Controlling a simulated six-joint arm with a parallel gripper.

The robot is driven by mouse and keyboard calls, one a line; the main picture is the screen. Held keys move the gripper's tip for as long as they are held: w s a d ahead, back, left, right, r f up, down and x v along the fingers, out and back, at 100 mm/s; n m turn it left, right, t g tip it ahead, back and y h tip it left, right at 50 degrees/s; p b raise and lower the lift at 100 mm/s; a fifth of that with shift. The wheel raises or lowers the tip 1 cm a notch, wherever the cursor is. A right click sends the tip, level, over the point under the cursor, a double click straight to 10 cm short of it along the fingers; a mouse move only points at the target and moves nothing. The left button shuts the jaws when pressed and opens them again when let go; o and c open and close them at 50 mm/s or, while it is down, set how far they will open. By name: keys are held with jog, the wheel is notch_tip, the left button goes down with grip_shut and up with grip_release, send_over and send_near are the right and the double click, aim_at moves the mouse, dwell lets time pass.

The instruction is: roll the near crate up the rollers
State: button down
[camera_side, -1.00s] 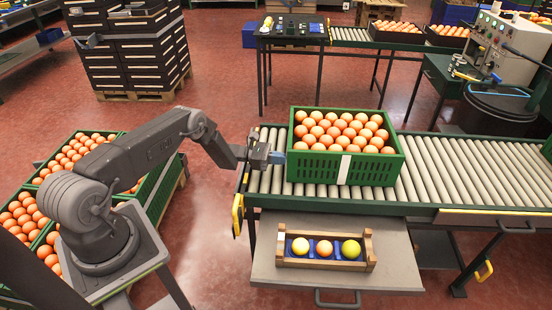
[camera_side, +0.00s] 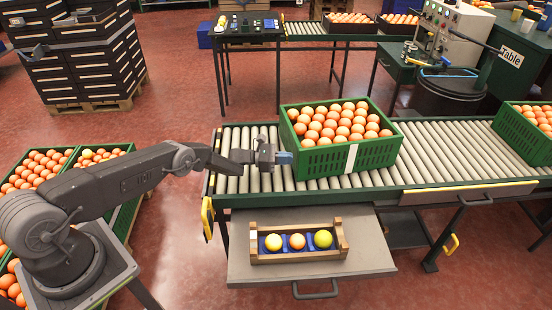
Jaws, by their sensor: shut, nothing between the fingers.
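The near crate (camera_side: 372,157) is green, slotted and full of oranges. It sits on the left half of the roller conveyor (camera_side: 440,163) and looks slightly turned against the rails. A white label shows on its front wall. My gripper (camera_side: 285,158) is shut and empty, low over the rollers at the crate's left end. Its blue fingertips are at the crate's left wall and appear to touch it.
Another green crate (camera_side: 520,140) with oranges stands on the rollers at the right, with bare rollers between. A wooden tray (camera_side: 297,257) with three balls sits on a grey shelf (camera_side: 375,262) below the front rail. Crates of oranges (camera_side: 128,148) stand at left.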

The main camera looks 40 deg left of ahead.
dwell(0.4)
jog(key=v, duration=1.4)
jog(key=m+t+y, duration=0.4)
jog(key=m, duration=1)
send_near(294, 150)
jog(key=w, duration=0.5)
jog(key=shift+r, duration=0.3)
jog(key=d, duration=0.1)
jog(key=w+d, duration=0.1)
jog(key=d, duration=0.1)
jog(key=shift+w+d, duration=0.1)
jog(key=shift+d, duration=0.45)
